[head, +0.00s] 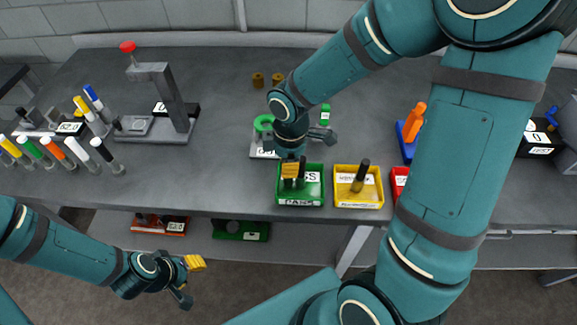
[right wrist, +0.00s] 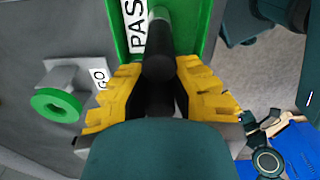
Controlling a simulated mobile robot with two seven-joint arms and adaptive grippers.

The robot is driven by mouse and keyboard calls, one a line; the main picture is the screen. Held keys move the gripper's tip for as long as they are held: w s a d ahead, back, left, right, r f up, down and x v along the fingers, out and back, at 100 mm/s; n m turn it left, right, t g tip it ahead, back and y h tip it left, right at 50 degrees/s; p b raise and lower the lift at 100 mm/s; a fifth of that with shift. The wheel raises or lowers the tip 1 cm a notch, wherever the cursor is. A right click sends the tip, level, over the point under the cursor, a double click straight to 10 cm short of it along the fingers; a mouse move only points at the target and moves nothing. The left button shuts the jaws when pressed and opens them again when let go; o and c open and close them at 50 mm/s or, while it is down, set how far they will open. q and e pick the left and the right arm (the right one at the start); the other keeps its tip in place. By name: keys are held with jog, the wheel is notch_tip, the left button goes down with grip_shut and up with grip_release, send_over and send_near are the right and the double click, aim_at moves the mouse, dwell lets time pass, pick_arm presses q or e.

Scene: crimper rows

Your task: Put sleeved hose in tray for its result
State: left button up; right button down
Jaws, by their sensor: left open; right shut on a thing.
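The green PASS tray (head: 301,202) stands at the table's front edge. My right gripper (head: 291,170) is low over it, pointing down. In the right wrist view its yellow fingers (right wrist: 160,98) are shut on a black hose (right wrist: 158,62), whose end lies over the green tray (right wrist: 207,28). Whether the hose touches the tray floor I cannot tell. The yellow tray (head: 345,204), right beside it, holds a black hose with a brass-coloured sleeve (head: 360,178). The red tray (head: 399,178) is mostly hidden behind my arm. My left gripper (head: 188,278) is open and empty, in front of the table.
A green ring gauge (head: 263,123) on a grey stand is just behind the green tray. A grey press with a red knob (head: 128,47) and several coloured markers (head: 60,150) stand at left. Two brass sleeves (head: 258,80) lie at the back. Bins (head: 240,231) sit on the lower shelf.

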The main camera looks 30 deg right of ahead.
jog(key=shift+f, duration=0.3)
jog(key=shift+f, duration=0.1)
jog(key=c, duration=1)
grip_release()
jog(key=shift+c, duration=0.2)
jog(key=shift+r, duration=0.45)
notch_tip(320, 180, up, 11)
jog(key=p, duration=0.2)
jog(key=shift+s+d+r+p, duration=0.1)
jog(key=shift+d+r+p, duration=0.05)
jog(key=shift+p, duration=0.25)
